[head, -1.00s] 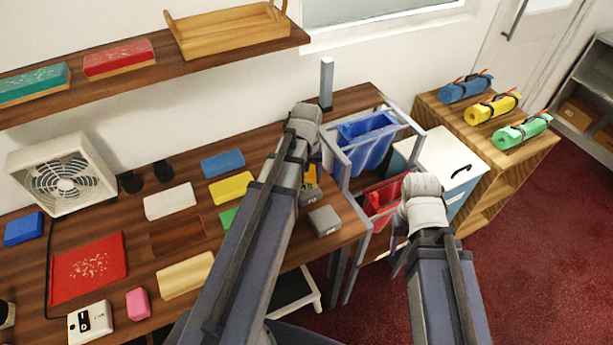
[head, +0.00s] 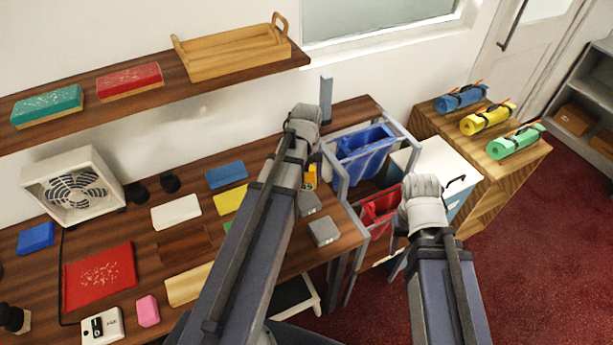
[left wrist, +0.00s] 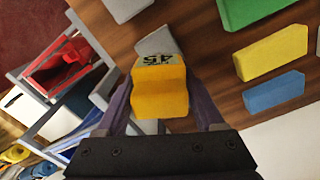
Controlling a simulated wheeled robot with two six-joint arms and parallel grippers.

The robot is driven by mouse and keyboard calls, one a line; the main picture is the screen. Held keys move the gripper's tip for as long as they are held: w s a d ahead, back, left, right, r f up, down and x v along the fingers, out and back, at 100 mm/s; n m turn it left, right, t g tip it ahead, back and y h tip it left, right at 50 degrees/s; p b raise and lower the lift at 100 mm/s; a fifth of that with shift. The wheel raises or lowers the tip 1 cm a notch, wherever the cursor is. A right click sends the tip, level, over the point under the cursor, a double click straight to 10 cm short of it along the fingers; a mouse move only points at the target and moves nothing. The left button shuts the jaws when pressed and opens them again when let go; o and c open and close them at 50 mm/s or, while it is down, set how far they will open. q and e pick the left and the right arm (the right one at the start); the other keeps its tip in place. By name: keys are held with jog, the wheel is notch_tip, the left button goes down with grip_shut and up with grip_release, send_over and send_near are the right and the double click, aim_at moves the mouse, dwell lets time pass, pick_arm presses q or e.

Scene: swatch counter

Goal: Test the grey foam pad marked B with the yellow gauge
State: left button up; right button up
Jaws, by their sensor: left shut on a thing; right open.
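The yellow gauge (left wrist: 160,90) is between the fingers of my left gripper (left wrist: 164,112), which is shut on it. Its display end shows dark digits, upside down in the left wrist view. In the head view, only a bit of the gauge (head: 310,178) shows beside my left arm. One grey foam pad (head: 309,203) lies just by the gauge and shows behind its display end in the left wrist view (left wrist: 158,44); I cannot tell if they touch. A second grey pad (head: 323,231) lies nearer the table edge. I cannot read their letters. My right gripper (head: 399,262) is mostly hidden below its wrist, off the table.
Blue (head: 226,174), yellow (head: 231,200) and white (head: 175,212) pads lie left of my left arm. A metal rack with blue (head: 365,150) and red (head: 380,208) bins stands right of the table. A fan (head: 73,187) stands at the back left.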

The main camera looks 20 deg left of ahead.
dwell(0.6)
pick_arm(q)
jog(key=w+a+f+b, duration=0.1)
jog(key=w+a, duration=0.4)
jog(key=a, duration=0.1)
jog(key=w+a+f+b, duration=0.2)
jog(key=w+a, duration=0.3)
jog(key=a, duration=0.1)
jog(key=w+a+f+b, duration=0.2)
jog(key=w+a, duration=0.3)
jog(key=a, duration=0.1)
jog(key=shift+w+f, duration=0.15)
jog(key=shift+f+b, duration=0.45)
jog(key=shift+b, duration=0.15)
notch_tip(320, 180, down, 4)
jog(key=b, duration=0.3)
jog(key=shift+r+b, duration=0.1)
jog(key=shift+b, duration=0.25)
jog(key=shift+w+a, duration=0.1)
jog(key=shift+w, duration=0.05)
